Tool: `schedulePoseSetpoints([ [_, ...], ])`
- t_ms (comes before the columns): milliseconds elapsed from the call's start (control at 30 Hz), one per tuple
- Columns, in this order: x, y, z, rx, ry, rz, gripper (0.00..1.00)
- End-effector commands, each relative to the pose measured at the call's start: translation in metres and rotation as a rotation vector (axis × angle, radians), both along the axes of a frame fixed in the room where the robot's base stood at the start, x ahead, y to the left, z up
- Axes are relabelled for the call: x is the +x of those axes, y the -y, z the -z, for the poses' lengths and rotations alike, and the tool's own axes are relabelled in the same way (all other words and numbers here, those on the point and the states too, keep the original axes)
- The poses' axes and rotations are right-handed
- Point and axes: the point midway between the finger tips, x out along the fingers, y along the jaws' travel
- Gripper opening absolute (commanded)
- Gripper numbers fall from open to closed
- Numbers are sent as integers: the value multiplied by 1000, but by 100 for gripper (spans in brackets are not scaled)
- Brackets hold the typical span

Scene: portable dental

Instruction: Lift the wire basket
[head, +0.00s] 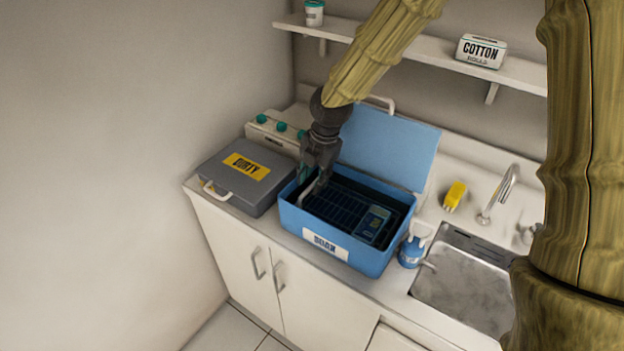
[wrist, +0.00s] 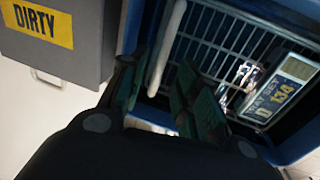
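The dark wire basket (head: 335,205) sits inside an open blue box (head: 328,247) on the counter. In the wrist view the basket's bars (wrist: 215,40) show, with a tag (wrist: 277,92) reading "TRAY SET" at the right. A pale handle bar (wrist: 167,48) stands at the basket's left side; it also shows in the head view (head: 308,191). My gripper (head: 312,178) points down over the left part of the box. In the wrist view its two green-dark fingers (wrist: 158,90) are apart, and the handle appears between them. I cannot tell whether either finger touches it.
A closed grey case (head: 236,190) marked "DIRTY" stands close to the left of the box. The blue lid (head: 388,145) is raised behind. A blue bottle (head: 411,252), a sink (head: 466,290), a faucet (head: 500,192) and a yellow sponge (head: 454,196) are at the right. A shelf (head: 420,52) runs above.

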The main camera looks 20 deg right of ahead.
Motion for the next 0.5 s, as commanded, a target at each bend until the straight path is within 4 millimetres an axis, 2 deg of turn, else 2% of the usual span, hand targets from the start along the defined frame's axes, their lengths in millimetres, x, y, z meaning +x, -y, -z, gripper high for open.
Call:
schedulePoseSetpoints([
  [200, 2, -2, 14, 0, -1, 0, 32],
  [500, 3, -2, 17, 1, 2, 0, 32],
])
